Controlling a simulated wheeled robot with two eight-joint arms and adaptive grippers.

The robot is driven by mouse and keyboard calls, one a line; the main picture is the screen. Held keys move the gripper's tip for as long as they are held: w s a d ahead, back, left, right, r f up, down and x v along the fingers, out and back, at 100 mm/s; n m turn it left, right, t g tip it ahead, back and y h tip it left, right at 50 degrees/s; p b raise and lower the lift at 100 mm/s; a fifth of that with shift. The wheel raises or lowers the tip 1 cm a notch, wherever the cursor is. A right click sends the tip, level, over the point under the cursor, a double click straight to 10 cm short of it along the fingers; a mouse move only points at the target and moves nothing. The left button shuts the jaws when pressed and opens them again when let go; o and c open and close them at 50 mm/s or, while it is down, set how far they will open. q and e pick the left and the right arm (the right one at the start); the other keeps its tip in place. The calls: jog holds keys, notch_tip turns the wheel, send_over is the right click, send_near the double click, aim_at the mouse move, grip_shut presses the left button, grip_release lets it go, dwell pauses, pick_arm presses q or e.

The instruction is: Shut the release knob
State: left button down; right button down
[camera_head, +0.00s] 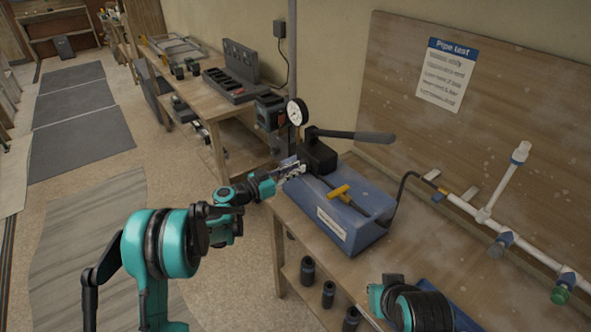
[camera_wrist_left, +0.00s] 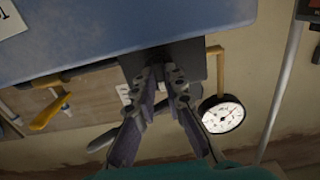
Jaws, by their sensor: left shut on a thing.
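The blue test pump (camera_head: 345,215) stands on the wooden bench, with a black pump block (camera_head: 318,157), a long dark lever (camera_head: 355,135) and a round white gauge (camera_head: 297,112). My left gripper (camera_head: 297,168) reaches the near left side of the block. In the left wrist view its fingertips (camera_wrist_left: 168,72) close together against the dark block (camera_wrist_left: 195,62), shut on the small release knob, which the fingers almost wholly hide. The gauge (camera_wrist_left: 222,113) is just right of the fingers there. The knob's turn position cannot be seen. My right gripper is out of view.
A yellow T-handle (camera_head: 341,191) lies across the pump's blue tank. A black hose (camera_head: 402,190) runs to the white pipes (camera_head: 483,215) on the wooden board. Several black cylinders (camera_head: 328,294) stand on the lower shelf. My right arm is at the bottom right.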

pick_arm(q)
jog(key=c, duration=1.9)
grip_release()
jog(key=shift+o, duration=0.2)
jog(key=v, duration=1.2)
